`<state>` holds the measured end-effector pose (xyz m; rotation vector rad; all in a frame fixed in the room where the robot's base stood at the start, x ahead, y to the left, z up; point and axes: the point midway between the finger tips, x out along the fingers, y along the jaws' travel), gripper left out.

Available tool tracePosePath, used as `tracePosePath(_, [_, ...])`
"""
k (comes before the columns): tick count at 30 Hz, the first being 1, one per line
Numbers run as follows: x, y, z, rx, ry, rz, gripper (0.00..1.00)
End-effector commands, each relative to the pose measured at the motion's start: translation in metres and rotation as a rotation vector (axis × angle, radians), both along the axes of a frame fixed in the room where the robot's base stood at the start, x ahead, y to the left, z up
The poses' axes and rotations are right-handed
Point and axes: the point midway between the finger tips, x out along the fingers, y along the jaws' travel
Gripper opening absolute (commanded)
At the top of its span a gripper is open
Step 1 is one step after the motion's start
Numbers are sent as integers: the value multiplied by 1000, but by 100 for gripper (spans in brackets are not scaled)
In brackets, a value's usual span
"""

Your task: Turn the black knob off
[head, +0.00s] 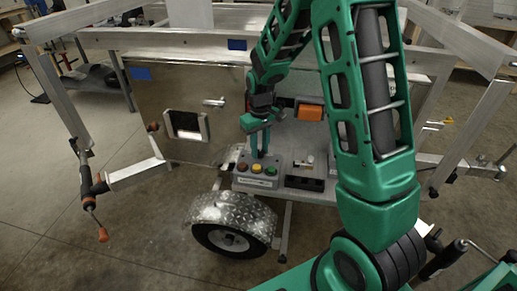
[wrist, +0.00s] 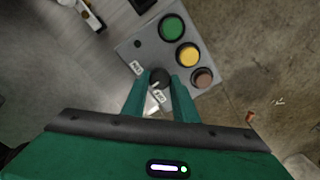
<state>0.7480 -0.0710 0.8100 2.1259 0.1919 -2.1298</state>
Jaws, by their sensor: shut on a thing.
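The grey control box (head: 258,181) stands on the trailer in the middle of the head view. It has a brown-red, a yellow and a green button on it. In the wrist view the box (wrist: 131,50) fills the upper middle, and the black knob (wrist: 159,77) sits near its lower corner beside small white labels. My gripper (wrist: 161,84) has its two green fingers on either side of the knob, shut on it. In the head view my gripper (head: 259,150) points down at the back of the box, and the knob is hidden there.
An orange box (head: 310,112) sits behind the control box. A black and white device (head: 304,180) stands to its right. The trailer's wheel and metal fender (head: 230,210) are below. Aluminium rails (head: 170,40) cross behind my arm.

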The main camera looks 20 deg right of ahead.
Motion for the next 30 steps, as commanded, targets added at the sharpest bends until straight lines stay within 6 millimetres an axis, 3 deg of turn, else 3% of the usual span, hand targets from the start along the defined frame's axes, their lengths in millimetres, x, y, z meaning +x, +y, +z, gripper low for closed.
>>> tracePosePath(18, [2,1,1,0,-5,553,4])
tracePosePath(30, [2,0,1,-1,-6,745,4])
